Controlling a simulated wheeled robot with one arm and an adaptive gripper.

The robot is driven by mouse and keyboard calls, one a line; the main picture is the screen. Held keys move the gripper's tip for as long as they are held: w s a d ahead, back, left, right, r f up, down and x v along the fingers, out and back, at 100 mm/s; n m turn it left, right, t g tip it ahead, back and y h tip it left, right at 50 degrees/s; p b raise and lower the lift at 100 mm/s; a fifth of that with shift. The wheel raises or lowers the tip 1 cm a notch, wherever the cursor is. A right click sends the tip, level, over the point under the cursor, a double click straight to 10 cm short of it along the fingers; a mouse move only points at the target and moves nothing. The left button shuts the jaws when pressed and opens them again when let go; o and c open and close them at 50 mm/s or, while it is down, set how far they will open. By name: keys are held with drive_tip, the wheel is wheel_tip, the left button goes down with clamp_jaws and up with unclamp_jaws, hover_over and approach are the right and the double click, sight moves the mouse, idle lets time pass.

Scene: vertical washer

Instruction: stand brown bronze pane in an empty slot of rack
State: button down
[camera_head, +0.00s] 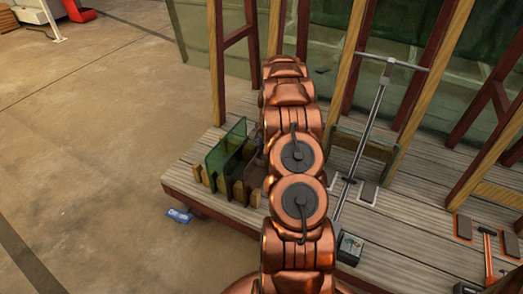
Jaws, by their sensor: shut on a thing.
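The wooden rack (224,186) stands at the left end of the plank deck, with upright wooden pieces along its front. A green see-through pane (225,147) stands upright in it. A darker pane (241,158) stands just right of the green one. A dark brownish surface (256,174) shows at the rack's right side, close against my arm; I cannot tell whether it is the brown bronze pane. My copper-coloured arm runs up the middle and covers the area right of the rack. My gripper and its fingertips are hidden behind the arm.
Red and yellow wooden posts stand behind the rack and to the right. A grey T-handled pole (370,130) leans right of my arm. A small dark box (350,248) and an orange-handled tool (488,258) lie on the deck (400,235). The concrete floor at left is mostly clear.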

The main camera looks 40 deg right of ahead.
drive_tip(key=shift+f, duration=0.15)
drive_tip(key=c, duration=1.2)
unclamp_jaws()
drive_tip(key=shift+c, duration=0.2)
drive_tip(key=v, duration=1.2)
